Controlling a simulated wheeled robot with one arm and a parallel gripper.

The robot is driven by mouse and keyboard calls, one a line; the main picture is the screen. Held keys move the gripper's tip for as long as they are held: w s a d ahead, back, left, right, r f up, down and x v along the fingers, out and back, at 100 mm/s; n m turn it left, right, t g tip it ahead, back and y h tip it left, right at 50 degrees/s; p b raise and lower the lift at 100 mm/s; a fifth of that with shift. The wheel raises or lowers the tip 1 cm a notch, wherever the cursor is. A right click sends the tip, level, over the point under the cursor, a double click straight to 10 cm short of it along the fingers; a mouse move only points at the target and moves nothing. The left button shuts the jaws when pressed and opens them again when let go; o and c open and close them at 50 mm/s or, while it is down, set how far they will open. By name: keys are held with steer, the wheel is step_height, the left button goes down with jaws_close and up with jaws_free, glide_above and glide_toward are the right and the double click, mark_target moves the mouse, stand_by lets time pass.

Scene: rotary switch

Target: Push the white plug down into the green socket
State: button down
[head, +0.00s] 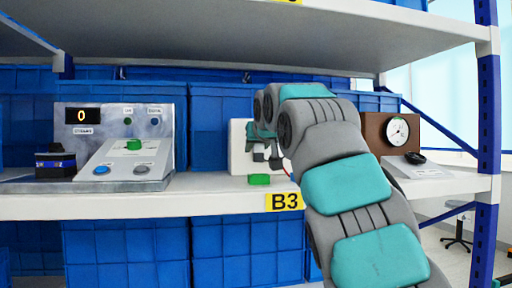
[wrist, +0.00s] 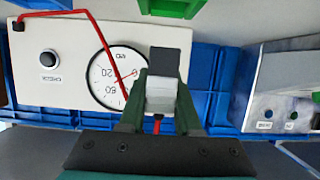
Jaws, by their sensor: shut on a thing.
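My gripper (wrist: 160,88) is shut on the white plug (wrist: 160,100) in the wrist view, one dark green finger on each side. A dark grey square block (wrist: 168,62) shows just beyond the plug; I cannot tell whether it is part of it. A green block, seemingly the socket (wrist: 176,6), is cut off at the top edge of the wrist view, apart from the plug. In the head view the green socket (head: 259,180) sits on the shelf's front, below my gripper (head: 266,160). The plug cannot be made out there.
A white panel (wrist: 75,95) with a gauge and black button stands behind the plug. A red cable (wrist: 85,14) runs from it towards the plug. A grey control console (head: 120,150) is at the left and a brown gauge box (head: 390,133) at the right of the shelf (head: 215,204).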

steer(key=shift+f+b, duration=0.65)
steer(key=shift+f, duration=0.35)
steer(key=shift+f+b, duration=1.35)
steer(key=shift+f, duration=0.25)
stand_by(1.0)
steer(key=c, duration=0.5)
jaws_free()
steer(key=shift+s, duration=0.2)
steer(key=v, duration=0.7)
steer(key=shift+s+d+r+b, duration=0.1)
steer(key=shift+s+r+b, duration=0.1)
steer(key=shift+b, duration=0.15)
steer(key=shift+s+f, duration=0.1)
